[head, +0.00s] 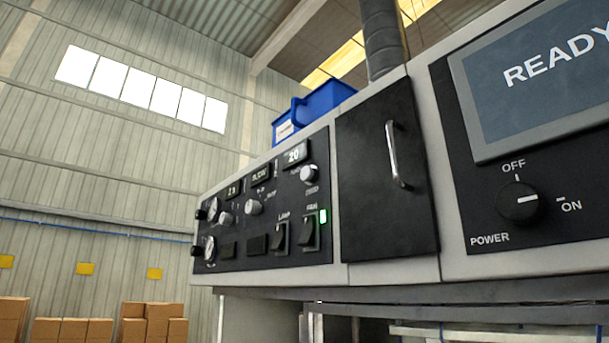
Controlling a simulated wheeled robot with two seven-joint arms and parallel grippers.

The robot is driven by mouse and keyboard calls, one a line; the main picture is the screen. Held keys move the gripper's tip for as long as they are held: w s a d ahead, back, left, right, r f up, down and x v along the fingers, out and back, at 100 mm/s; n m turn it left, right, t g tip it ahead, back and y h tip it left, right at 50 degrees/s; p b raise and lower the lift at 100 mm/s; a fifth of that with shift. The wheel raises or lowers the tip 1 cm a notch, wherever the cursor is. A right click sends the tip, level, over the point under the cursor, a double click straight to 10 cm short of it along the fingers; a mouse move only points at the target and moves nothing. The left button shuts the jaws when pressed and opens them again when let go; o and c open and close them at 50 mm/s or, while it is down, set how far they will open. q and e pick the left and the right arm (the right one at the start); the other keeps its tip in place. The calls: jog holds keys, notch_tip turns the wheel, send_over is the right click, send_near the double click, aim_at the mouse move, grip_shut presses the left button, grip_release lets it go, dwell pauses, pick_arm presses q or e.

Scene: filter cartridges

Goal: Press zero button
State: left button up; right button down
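No button labelled zero can be read in the head view. A black control panel (262,240) on the machine carries knobs, gauges, small displays and two rocker switches, labelled LAMP (279,237) and FAN (308,230). On the right, a large screen (540,75) shows READY, cut off by the frame edge. Below it is a POWER knob (518,203) with OFF and ON marks. Neither gripper is in view.
A dark door (370,180) with a metal handle (397,155) lies between panel and screen. Blue bins (318,105) sit on top of the machine beside a grey pipe (382,40). Cardboard boxes (155,322) stand at the lower left, far off by the wall.

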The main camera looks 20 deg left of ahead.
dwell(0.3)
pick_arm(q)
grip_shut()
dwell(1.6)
